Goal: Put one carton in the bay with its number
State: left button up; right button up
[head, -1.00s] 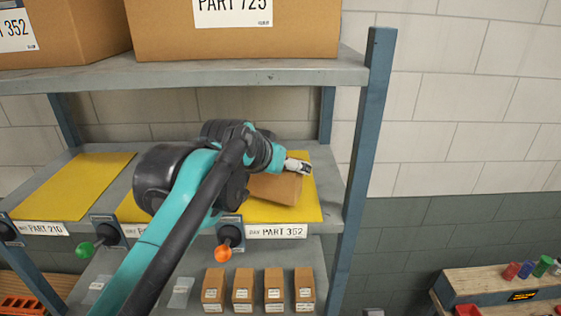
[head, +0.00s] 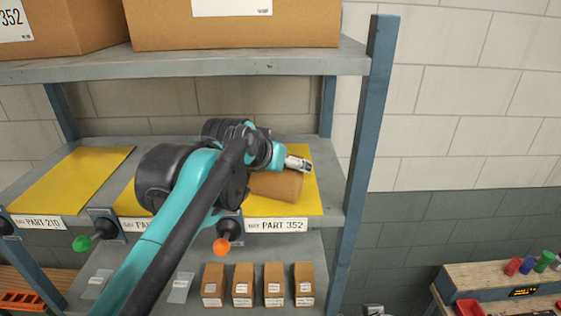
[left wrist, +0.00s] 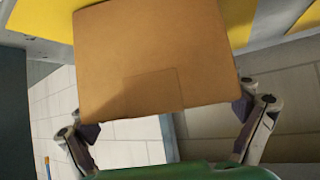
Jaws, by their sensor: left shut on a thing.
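A brown carton (head: 275,186) is at the yellow mat (head: 308,206) of the right bay, whose label (head: 277,225) reads PART 352. My left gripper (head: 297,164) reaches over that bay from the left and is shut on the carton. In the left wrist view the carton (left wrist: 160,60) fills the middle, between the two fingers (left wrist: 168,122). The carton's own number does not show in either view. I cannot tell whether the carton rests on the mat or hangs just above it. My right gripper is not in view.
Several small cartons (head: 243,282) stand in a row on the lower shelf. Large boxes (head: 235,30) sit on the upper shelf (head: 200,70), close above my arm. A blue post (head: 363,140) bounds the bay at right.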

pick_arm(q)
jog(key=shift+s+f, duration=0.1)
jog(key=o, duration=1.5)
